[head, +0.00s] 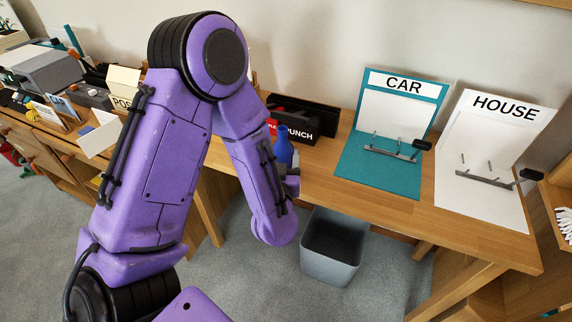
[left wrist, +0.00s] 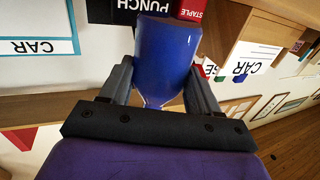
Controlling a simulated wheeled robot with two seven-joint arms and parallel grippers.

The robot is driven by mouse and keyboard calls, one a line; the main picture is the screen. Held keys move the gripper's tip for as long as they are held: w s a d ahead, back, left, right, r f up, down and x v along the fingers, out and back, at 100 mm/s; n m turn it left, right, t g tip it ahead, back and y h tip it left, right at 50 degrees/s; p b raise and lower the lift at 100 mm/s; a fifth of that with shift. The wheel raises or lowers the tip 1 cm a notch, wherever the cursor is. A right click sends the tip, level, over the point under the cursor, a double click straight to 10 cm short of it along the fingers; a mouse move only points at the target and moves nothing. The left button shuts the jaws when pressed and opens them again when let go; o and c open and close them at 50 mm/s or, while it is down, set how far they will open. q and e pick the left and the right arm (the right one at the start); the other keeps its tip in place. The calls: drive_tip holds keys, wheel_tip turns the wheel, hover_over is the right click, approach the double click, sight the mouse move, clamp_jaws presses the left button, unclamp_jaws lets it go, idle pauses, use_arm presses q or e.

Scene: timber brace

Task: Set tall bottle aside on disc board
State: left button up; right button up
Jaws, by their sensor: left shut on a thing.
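A tall blue bottle (head: 283,147) shows in the head view just beyond the end of my left arm, near the front edge of the desk. My left gripper (head: 291,176) is shut on it; the forearm hides much of the gripper and of the bottle's lower part. In the left wrist view the blue bottle (left wrist: 168,50) stands between the two dark fingers of the left gripper (left wrist: 162,88). I cannot make out a disc board for certain in either view. My right gripper is not in view.
A black PUNCH box (head: 302,128) stands behind the bottle. A teal CAR board (head: 375,178) and a white HOUSE board (head: 480,200) stand to the right, each with a metal bracket. A grey bin (head: 331,262) is on the floor below. Desk between box and CAR board is clear.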

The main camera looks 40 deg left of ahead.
sight(283, 155)
use_arm(q)
drive_tip(key=w+a+f, duration=0.2)
drive_tip(key=w, duration=0.1)
drive_tip(key=shift+w+a+f, duration=0.2)
drive_tip(key=shift+w+f, duration=0.05)
drive_tip(key=shift+f, duration=0.15)
drive_tip(key=shift+s+d, duration=0.1)
drive_tip(key=o, duration=1.2)
drive_tip(key=shift+f, duration=0.1)
